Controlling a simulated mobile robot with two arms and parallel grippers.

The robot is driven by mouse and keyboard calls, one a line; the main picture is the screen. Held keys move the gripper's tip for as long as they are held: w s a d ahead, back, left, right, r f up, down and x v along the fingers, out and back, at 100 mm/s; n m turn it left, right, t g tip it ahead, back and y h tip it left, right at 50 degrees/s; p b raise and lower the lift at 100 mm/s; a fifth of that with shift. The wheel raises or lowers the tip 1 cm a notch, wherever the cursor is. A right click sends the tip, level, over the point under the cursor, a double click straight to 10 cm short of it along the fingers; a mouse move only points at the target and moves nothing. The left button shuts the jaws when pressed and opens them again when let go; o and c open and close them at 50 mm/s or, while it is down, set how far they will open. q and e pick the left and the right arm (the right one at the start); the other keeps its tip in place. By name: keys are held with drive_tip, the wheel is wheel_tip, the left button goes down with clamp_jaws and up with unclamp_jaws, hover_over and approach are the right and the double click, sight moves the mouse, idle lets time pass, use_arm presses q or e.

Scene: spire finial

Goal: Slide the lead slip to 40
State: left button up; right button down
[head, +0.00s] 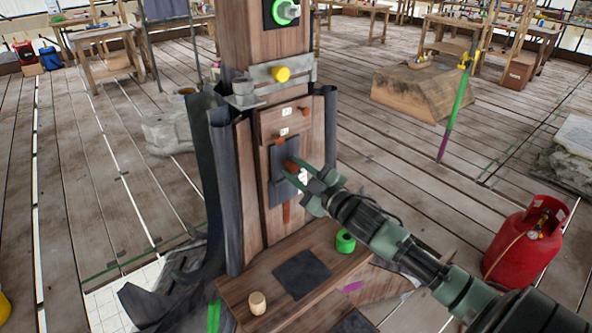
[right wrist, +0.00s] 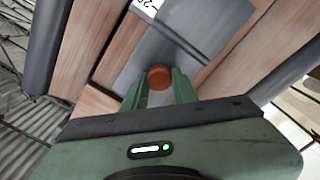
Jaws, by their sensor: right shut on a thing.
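The lead slip (head: 280,184) is a dark grey plate lying upright against the wooden front panel (head: 254,205) of the spire. It also shows in the right wrist view (right wrist: 190,32). A reddish-brown knob (right wrist: 159,77) stands out from the grey face. My right gripper (head: 300,172) is shut on this knob, with a finger on each side. Small white number labels (head: 284,132) sit on the panel above the slip; their figures are too small to read surely. My gripper covers part of the slip's right side. My left gripper is not in view.
Brown pegs (head: 286,214) stick out of the panel. A green ring (head: 345,241), a small wooden piece (head: 257,302) and a dark square sheet (head: 301,273) lie on the wooden base. Dark sheets (head: 213,180) hang at the left. A red gas cylinder (head: 525,246) stands at the right.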

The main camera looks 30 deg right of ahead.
drive_tip(key=shift+f, duration=0.1)
wheel_tip(320, 180, down, 3)
drive_tip(key=shift+b, duration=0.75)
drive_tip(key=c, duration=1.1)
unclamp_jaws()
drive_tip(key=s+b, duration=0.2)
drive_tip(key=s, duration=0.6)
drive_tip(key=shift+d, duration=0.25)
